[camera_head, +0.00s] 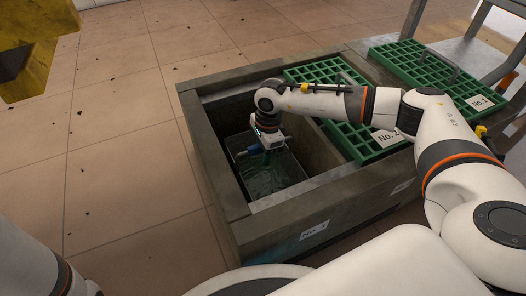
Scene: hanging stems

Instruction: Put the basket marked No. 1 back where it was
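An open wire basket (284,180) sits low inside the left, uncovered compartment of the grey tank (238,221). Green water or material shows in and around it. My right arm reaches over the tank from the right, and my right gripper (266,150) points down at the basket's far rim. The fingers are small and partly hidden, so I cannot tell whether they grip the rim. A white label (314,229) on the tank's front below this compartment seems to read No. 1, but it is hard to read. My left gripper is out of view.
A green grate (366,148) labelled No. 2 covers the neighbouring compartment, partly behind my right arm. Another green grate (418,66) with a small label lies further right, near a grey metal frame (487,56). A yellow part (35,62) hangs at top left.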

